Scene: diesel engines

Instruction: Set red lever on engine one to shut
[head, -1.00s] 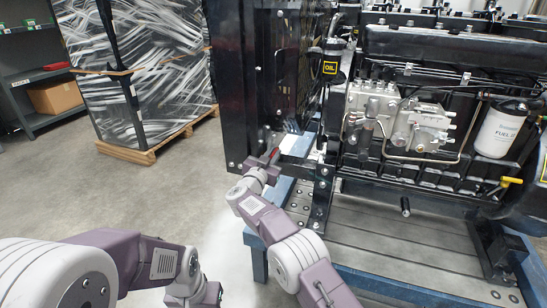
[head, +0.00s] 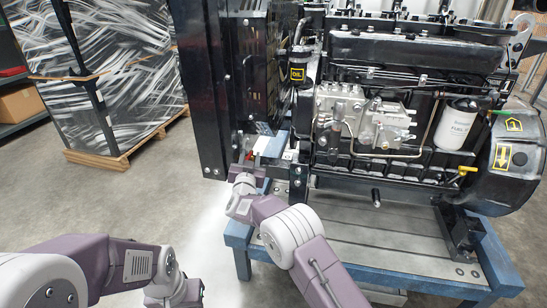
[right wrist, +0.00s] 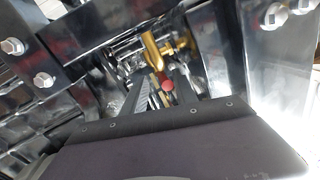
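The red lever shows in the right wrist view as a small round red knob (right wrist: 168,86) just below a brass valve body (right wrist: 158,50). In that view the two fingers of my right gripper (right wrist: 163,95) stand apart, with the knob seen between them; I cannot tell whether they touch it. In the head view my right gripper (head: 249,164) reaches in at the lower corner of the black radiator frame on engine one (head: 370,110), where a small red spot shows. My left arm is at the lower left, and its fingers are out of the picture.
The engine stands on a blue-edged steel stand (head: 365,240). The black radiator frame (head: 212,100) rises close beside my right gripper. A wrapped pallet load (head: 100,80) stands at the back left. The grey floor between them is clear.

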